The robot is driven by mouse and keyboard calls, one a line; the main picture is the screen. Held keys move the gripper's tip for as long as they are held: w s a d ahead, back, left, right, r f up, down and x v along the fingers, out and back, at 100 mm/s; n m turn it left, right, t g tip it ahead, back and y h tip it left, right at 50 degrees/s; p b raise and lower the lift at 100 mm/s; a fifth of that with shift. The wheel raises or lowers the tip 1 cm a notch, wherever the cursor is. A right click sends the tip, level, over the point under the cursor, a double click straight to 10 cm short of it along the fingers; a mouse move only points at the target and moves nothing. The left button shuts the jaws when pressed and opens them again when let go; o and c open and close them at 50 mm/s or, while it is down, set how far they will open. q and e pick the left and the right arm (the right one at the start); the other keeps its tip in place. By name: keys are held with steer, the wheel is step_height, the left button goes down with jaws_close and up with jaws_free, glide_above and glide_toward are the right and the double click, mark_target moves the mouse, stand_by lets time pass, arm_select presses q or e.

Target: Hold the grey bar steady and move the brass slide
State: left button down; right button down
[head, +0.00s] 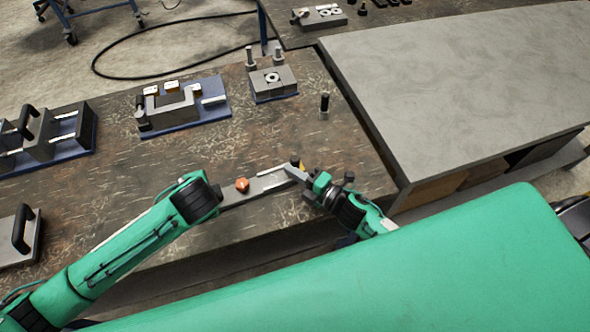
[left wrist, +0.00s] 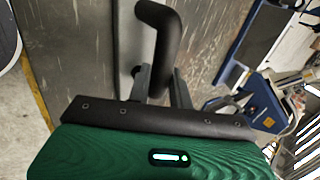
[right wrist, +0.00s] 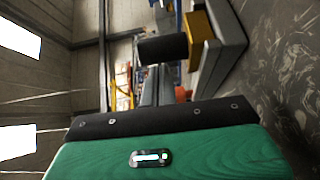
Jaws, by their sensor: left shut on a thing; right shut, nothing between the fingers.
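The grey bar (head: 268,184) lies near the table's front edge, with a red knob (head: 242,185) on it. The brass slide (head: 302,165) shows as a small yellow patch at its right end. In the right wrist view, the brass slide (right wrist: 199,38) sits on the grey bar (right wrist: 226,48), beside a black knob (right wrist: 163,48). My right gripper (right wrist: 158,72) is shut and empty, its tips close to that knob; contact is unclear. My left gripper (left wrist: 160,78) is shut on a bent black handle (left wrist: 157,45); in the head view my left wrist hides this grip.
A blue-based clamp fixture (head: 183,108), a grey block with two posts (head: 273,82) and a small black post (head: 324,105) stand farther back. A grey-topped bench (head: 460,80) adjoins on the right. The table between the bar and fixtures is clear.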

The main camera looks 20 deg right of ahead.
steer(key=a, duration=0.1)
steer(key=s+a, duration=0.1)
steer(key=a, duration=0.1)
steer(key=shift+a, duration=0.2)
steer(key=v, duration=1)
steer(key=shift+d+r, duration=0.1)
steer(key=shift+d, duration=0.05)
arm_select(q)
steer(key=c, duration=1.2)
jaws_free()
steer(key=shift+o, duration=0.2)
